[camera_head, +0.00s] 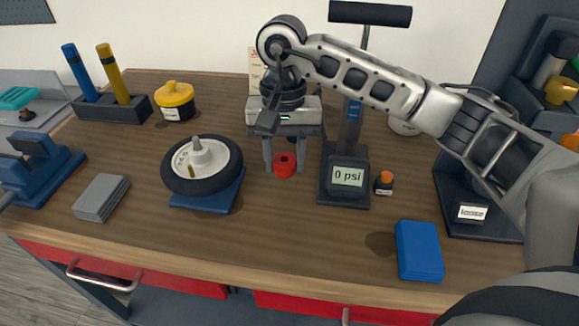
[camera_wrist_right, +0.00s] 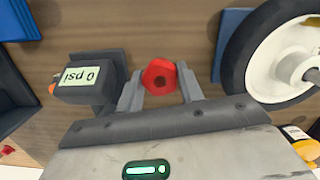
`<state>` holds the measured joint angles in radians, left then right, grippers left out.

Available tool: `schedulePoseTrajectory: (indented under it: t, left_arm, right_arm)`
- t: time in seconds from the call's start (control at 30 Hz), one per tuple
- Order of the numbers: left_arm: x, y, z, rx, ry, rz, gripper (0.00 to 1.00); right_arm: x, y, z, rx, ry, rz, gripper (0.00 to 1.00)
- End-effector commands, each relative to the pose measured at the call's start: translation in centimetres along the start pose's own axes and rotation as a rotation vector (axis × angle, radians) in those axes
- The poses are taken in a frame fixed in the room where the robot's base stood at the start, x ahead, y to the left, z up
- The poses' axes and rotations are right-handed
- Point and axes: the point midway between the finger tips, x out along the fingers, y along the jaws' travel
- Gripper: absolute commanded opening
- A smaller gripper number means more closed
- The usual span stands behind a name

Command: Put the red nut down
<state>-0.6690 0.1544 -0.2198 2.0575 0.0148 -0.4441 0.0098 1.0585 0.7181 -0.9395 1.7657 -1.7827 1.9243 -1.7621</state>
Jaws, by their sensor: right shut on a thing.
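The red nut (camera_head: 285,165) is between the fingertips of my right gripper (camera_head: 284,158), in the middle of the wooden table. My left gripper is not clearly in view.
A wheel (camera_head: 202,163) on a blue stand is left of the nut. A pump with a "0 psi" display (camera_head: 347,176) stands close on the right, beside a small orange-capped bottle (camera_head: 384,182). A blue box (camera_head: 419,250) and a grey block (camera_head: 101,196) lie nearer the front. Table in front of the nut is clear.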

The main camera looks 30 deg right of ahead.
Motion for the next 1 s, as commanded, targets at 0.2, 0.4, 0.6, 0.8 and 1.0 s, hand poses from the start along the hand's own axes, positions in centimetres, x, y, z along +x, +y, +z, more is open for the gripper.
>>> schedulePoseTrajectory:
  t: [0.2, 0.4, 0.6, 0.8, 1.0]
  left_arm:
    - [0.1, -0.1, 0.0, 0.002, -0.002, -0.002, 0.50]
    - [-0.4, -0.2, -1.0, 0.003, 0.006, -0.006, 0.50]
    - [-0.3, -0.2, -1.1, -0.006, 0.011, -0.010, 0.50]
    - [-0.1, -0.2, -0.6, -0.008, 0.003, -0.011, 0.50]
    - [0.0, -0.2, -0.4, -0.009, -0.001, -0.010, 0.50]
  right_arm:
    - [1.5, 0.6, -1.4, 0.001, 0.000, 0.000, 0.15]
    - [3.9, 1.0, -2.2, -0.001, -0.004, 0.003, 0.15]
    - [5.2, 0.9, -2.5, -0.001, 0.002, 0.000, 0.15]
    - [5.3, 0.9, -2.5, -0.002, 0.002, 0.000, 0.15]
    - [5.5, 0.9, -2.5, -0.001, 0.002, 0.000, 0.59]
